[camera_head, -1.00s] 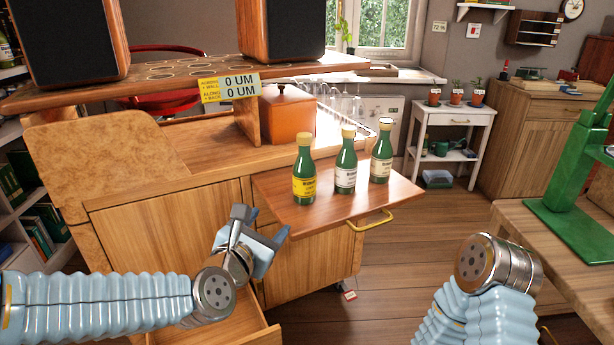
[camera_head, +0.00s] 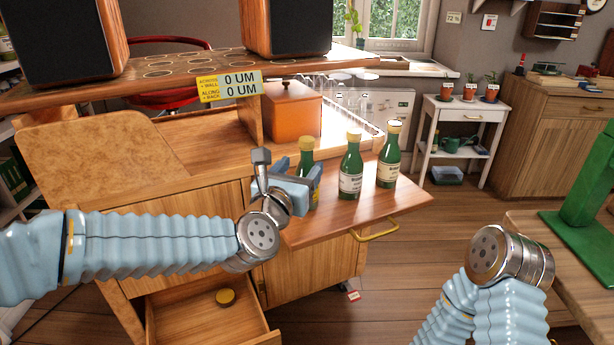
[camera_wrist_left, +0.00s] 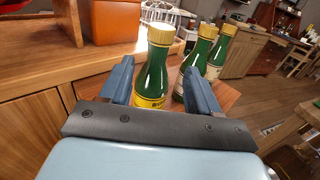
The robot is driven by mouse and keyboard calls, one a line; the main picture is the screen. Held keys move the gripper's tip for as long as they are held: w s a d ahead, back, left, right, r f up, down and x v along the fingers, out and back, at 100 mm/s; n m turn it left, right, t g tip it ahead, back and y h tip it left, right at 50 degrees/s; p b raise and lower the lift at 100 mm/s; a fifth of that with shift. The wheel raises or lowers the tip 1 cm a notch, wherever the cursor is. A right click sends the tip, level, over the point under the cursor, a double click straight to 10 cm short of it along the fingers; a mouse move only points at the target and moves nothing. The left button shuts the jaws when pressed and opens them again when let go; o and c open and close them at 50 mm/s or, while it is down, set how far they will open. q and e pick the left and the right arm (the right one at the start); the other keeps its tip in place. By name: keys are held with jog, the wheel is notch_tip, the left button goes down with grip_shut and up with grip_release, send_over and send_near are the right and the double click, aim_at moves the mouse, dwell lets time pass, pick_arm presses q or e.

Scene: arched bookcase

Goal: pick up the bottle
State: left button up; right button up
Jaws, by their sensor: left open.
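Three green bottles with gold caps stand upright on a pull-out wooden shelf (camera_head: 340,214). The left bottle (camera_head: 306,157) has a yellow label. The middle bottle (camera_head: 350,167) and right bottle (camera_head: 389,157) have whitish labels. My left gripper (camera_head: 298,187) is open beside the yellow-labelled bottle and hides part of its lower body. In the left wrist view, the yellow-labelled bottle (camera_wrist_left: 154,70) shows between the two open fingers (camera_wrist_left: 160,84). I cannot tell how deep it sits between them. My right arm shows at the right, but its gripper is not visible.
An orange box (camera_head: 292,115) stands behind the bottles. A raised board with two speakers (camera_head: 287,25) spans above the desk. The shelf has a yellow handle (camera_head: 375,232). A green stand (camera_head: 585,190) is at the right.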

aim_at(305, 159)
pick_arm(q)
jog(key=p+x, duration=0.2)
jog(key=x, duration=0.3)
jog(key=shift+w+a, duration=0.15)
jog(key=shift+w, duration=0.35)
jog(key=shift+c, duration=0.4)
grip_shut()
